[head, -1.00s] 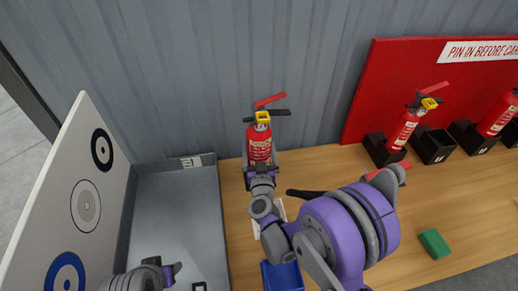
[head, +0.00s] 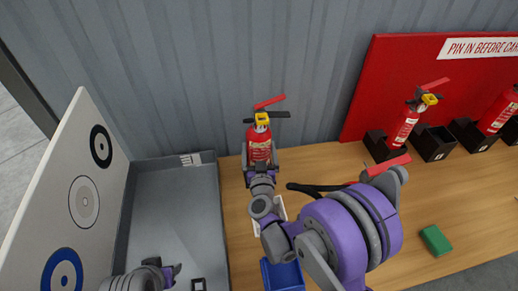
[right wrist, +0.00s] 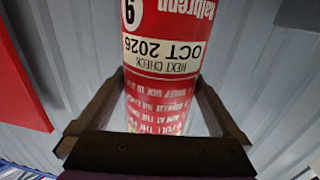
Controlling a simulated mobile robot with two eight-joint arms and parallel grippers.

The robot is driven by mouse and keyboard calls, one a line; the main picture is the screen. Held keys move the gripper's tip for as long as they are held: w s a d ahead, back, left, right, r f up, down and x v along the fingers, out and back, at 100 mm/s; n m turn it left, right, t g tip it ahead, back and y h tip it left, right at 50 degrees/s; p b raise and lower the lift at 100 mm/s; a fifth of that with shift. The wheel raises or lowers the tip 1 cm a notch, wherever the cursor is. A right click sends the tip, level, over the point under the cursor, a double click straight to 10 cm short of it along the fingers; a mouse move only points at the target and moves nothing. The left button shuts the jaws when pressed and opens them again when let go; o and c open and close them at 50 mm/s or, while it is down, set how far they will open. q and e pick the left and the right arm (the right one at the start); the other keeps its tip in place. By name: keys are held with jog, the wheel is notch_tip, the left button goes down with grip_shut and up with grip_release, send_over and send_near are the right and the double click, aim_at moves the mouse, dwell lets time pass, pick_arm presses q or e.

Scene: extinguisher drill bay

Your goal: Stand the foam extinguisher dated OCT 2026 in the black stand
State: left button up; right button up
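The foam extinguisher (head: 259,146) is red, with a yellow tag and a red lever, and stands upright near the wall in the head view. In the right wrist view its label (right wrist: 160,55) reads NEXT CHECK OCT 2026, upside down. My right gripper (head: 261,163) has a finger against each side of its body and looks shut on it; the arm hides its base. An empty black stand (head: 434,145) sits in front of the red board, between two stands that hold extinguishers. My left gripper (head: 168,275) is low over the grey tray; its opening is unclear.
The grey tray (head: 170,168) lies left, beside a white target board (head: 40,210). Red extinguishers (head: 405,125) and (head: 497,110) flank the empty stand. A blue bin (head: 284,277), a green block (head: 435,240) and a red strip (head: 388,165) partly behind my arm are also on the table.

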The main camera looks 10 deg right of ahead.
jog(key=shift+w+r+p, duration=0.15)
jog(key=shift+r+p, duration=0.2)
jog(key=shift+p, duration=0.2)
jog(key=shift+s+a+r, duration=0.1)
jog(key=shift+s, duration=0.2)
jog(key=s+a+b, duration=0.1)
jog(key=s+b, duration=0.1)
jog(key=s, duration=0.9)
jog(key=shift+s+a, duration=0.15)
jog(key=shift+r, duration=0.1)
